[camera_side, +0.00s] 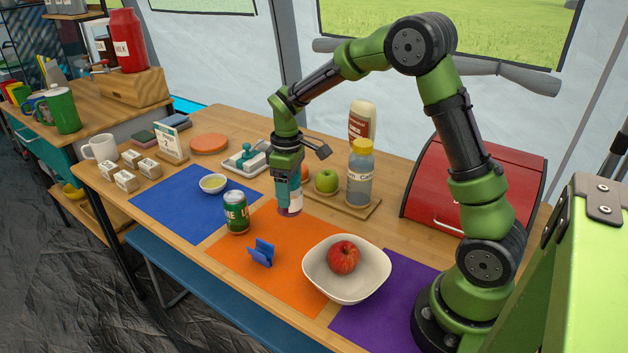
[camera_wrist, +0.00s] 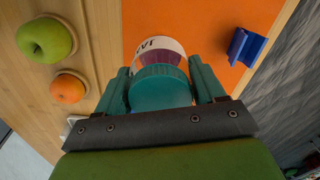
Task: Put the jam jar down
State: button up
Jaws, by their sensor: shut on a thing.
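The jam jar (camera_side: 294,203) has a teal lid, a white label and purple contents. My gripper (camera_side: 288,186) is shut on it, pointing down near the back edge of the orange mat (camera_side: 262,228). In the wrist view the jar (camera_wrist: 160,50) is between the two teal fingers of my gripper (camera_wrist: 162,84), upright, with the orange mat beneath or just beyond it. I cannot tell whether its base touches the surface. The fingers hide part of the jar in the side view.
A green can (camera_side: 236,212), a blue clip (camera_side: 261,253) and a white bowl (camera_side: 346,288) with a red apple (camera_side: 343,257) stand close by. Behind are a green apple (camera_side: 326,181) and a yellow-capped bottle (camera_side: 361,178) on a board. The orange mat's middle is clear.

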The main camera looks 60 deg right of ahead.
jog(key=shift+f, duration=2.45)
jog(key=o, duration=1.3)
jog(key=shift+f, duration=0.15)
